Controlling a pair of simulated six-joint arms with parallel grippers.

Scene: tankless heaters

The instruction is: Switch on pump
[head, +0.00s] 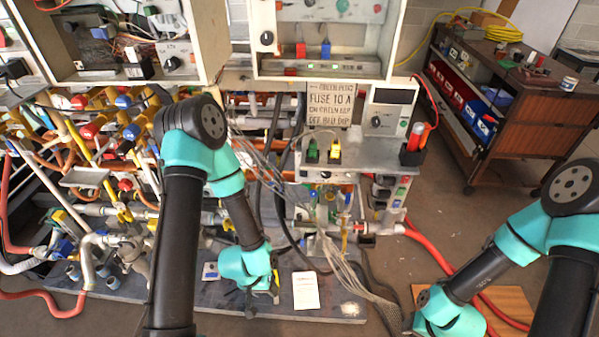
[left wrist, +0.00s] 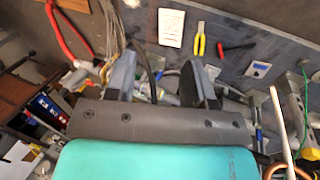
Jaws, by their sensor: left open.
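I cannot single out a part marked as the pump. In the head view a green switch (head: 312,151) and a lit yellow switch (head: 335,150) sit side by side on a grey box below a sign (head: 331,104) reading partly "FUSE TO A". A box with a round dial (head: 378,122) is to their right. My left gripper (head: 262,291) is low over the grey base board, well below the switches. In the left wrist view my left gripper (left wrist: 165,85) has its fingers apart, with nothing held. My right wrist shows at the bottom right; its fingers cannot be made out.
Coloured pipes and valves (head: 90,130) crowd the left. An open panel (head: 325,40) hangs above the switches. A loose wire bundle (head: 340,270) and red hose (head: 435,250) run low. A white card (left wrist: 170,27) and yellow-handled pliers (left wrist: 199,38) lie below. A brown cart (head: 520,110) stands right.

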